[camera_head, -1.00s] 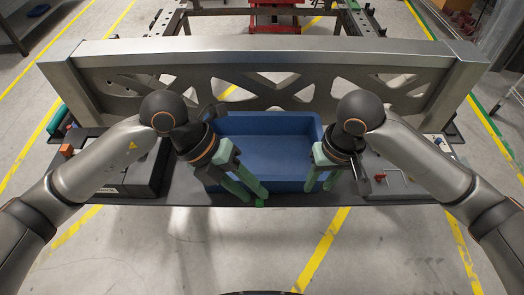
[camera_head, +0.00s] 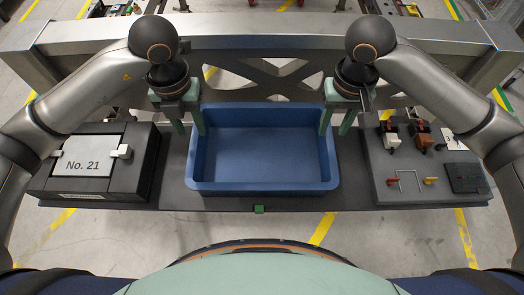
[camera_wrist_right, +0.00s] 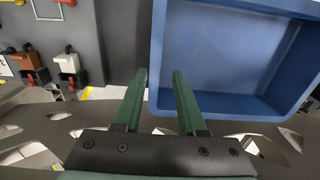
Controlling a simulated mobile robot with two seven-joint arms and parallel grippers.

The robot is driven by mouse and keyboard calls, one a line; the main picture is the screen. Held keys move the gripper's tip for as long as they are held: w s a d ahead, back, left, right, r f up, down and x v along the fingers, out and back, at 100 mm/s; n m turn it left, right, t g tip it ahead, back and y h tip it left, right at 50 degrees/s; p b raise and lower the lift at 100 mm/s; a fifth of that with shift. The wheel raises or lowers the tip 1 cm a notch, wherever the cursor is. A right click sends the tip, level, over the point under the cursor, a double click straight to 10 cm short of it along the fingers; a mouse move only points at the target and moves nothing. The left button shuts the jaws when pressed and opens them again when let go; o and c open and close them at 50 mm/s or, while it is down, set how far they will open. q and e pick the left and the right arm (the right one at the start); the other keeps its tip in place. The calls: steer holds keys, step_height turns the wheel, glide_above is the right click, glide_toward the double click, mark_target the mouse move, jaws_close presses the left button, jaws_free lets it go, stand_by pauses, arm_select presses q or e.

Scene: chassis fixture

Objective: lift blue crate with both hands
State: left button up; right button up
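The blue crate (camera_head: 262,188) stands upright and empty on the dark shelf (camera_head: 225,203), in the middle of the head view. My left gripper (camera_head: 190,128) points down at the crate's far left corner, its green fingers apart, seemingly one on each side of the left wall. My right gripper (camera_head: 337,128) is at the far right corner, with one finger over the inside and one outside. In the right wrist view my right gripper's fingers (camera_wrist_right: 158,80) are spread, and the crate's side wall (camera_wrist_right: 157,55) lies between them. Contact with the walls cannot be told.
A black box (camera_head: 45,180) with a "No. 21" plate stands left of the crate. A grey panel (camera_head: 405,198) with switches and red handles lies to the right. A metal beam (camera_head: 255,48) with cutouts runs behind. A small green block (camera_head: 259,209) sits at the front edge.

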mark_target(204, 159)
arm_select(q)
step_height(204, 159, down, 12)
steer(key=shift+f, duration=0.1)
arm_select(e)
step_height(204, 159, down, 12)
steer(key=shift+f, duration=0.1)
arm_select(q)
jaws_close()
arm_select(e)
jaws_close()
steer(key=shift+w, duration=0.1)
stand_by(0.8)
